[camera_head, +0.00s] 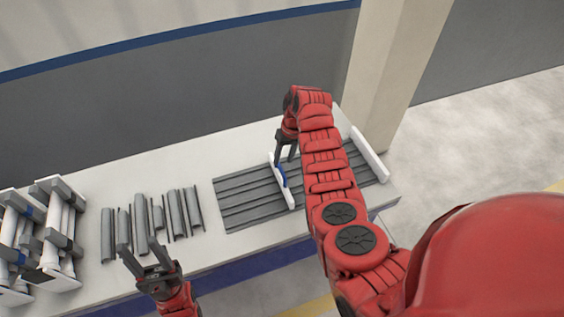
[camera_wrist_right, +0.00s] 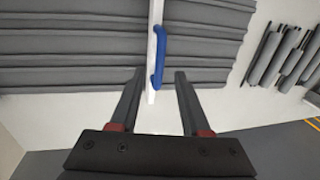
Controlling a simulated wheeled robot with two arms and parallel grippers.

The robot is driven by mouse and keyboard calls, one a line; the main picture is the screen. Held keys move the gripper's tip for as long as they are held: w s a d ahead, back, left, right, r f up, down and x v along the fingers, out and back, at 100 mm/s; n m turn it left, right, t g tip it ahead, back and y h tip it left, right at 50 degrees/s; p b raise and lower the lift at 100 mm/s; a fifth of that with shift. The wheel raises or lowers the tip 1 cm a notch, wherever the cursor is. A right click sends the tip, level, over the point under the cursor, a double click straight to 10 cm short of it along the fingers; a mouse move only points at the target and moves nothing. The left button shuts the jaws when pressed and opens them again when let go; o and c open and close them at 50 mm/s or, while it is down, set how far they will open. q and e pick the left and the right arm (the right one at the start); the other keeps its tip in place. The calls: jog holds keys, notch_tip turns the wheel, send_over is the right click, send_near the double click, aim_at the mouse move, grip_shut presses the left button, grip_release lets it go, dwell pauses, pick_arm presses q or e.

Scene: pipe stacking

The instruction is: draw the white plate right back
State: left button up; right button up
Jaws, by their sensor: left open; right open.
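The white plate (camera_head: 280,179) stands upright across the grey grooved rack (camera_head: 242,193) on the table, with a blue handle (camera_head: 282,174) on its side. In the right wrist view the plate (camera_wrist_right: 154,65) shows as a thin white edge and the blue handle (camera_wrist_right: 160,54) is beside it. My right gripper (camera_head: 285,158) is above the plate near the handle. In its wrist view the fingers (camera_wrist_right: 158,88) are open, with the plate's near end and handle just ahead between them. My left gripper (camera_head: 137,250) is open and empty near the table's front edge.
Several grey pipes (camera_head: 153,215) lie on the table left of the rack. White and grey frames (camera_head: 57,232) stand at the far left. A white end wall (camera_head: 369,154) closes the rack's right end. A pillar (camera_head: 395,70) rises behind the table.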

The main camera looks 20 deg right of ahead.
aim_at(281, 168)
jog(key=shift+a+f, duration=0.15)
jog(key=shift+f, duration=0.7)
jog(key=shift+a+f, duration=0.15)
jog(key=shift+f, duration=0.7)
grip_shut()
